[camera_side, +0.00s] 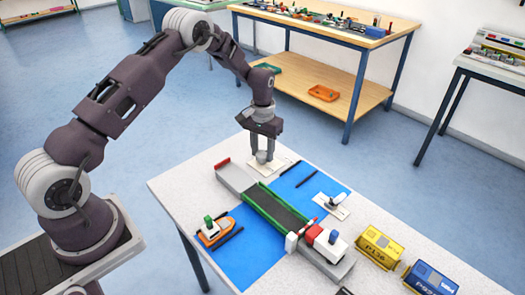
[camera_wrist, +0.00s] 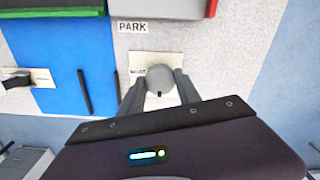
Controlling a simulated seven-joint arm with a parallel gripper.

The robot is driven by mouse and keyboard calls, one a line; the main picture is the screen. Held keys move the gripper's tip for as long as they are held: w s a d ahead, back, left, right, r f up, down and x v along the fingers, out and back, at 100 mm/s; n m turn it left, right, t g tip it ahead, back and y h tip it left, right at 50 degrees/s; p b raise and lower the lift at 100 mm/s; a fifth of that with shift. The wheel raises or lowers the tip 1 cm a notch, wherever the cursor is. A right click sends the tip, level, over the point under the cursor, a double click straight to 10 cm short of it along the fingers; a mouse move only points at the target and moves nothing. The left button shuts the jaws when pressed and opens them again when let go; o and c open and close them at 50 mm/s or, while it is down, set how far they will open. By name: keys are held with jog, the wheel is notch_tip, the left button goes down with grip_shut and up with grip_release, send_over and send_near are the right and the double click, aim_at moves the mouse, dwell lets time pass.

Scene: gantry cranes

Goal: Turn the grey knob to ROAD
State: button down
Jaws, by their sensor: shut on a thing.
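The grey knob (camera_wrist: 160,77) is round and sits on a pale plate (camera_wrist: 143,60) on the table top. A small dark mark shows on its edge nearest my gripper in the wrist view. My gripper (camera_wrist: 160,88) has one finger on each side of the knob and is shut on it. In the side view my gripper (camera_side: 262,155) points straight down at the table's far edge, around the knob. A PARK label (camera_wrist: 132,27) lies on the table beyond the plate. Lettering on the plate is partly hidden by the finger and too small to read surely.
A dark green-edged deck (camera_side: 275,208) crosses a blue mat (camera_side: 243,262) beside the knob. An orange boat (camera_side: 212,231), a grey lever on a plate (camera_side: 336,200), and yellow (camera_side: 378,248) and blue (camera_side: 430,280) boxes stand nearby. Thin black bars lie on the mat.

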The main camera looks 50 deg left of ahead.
aim_at(263, 153)
jog(key=c, duration=0.9)
grip_release()
jog(key=shift+o, duration=0.2)
notch_tip(263, 153, up, 7)
jog(key=shift+r, duration=0.1)
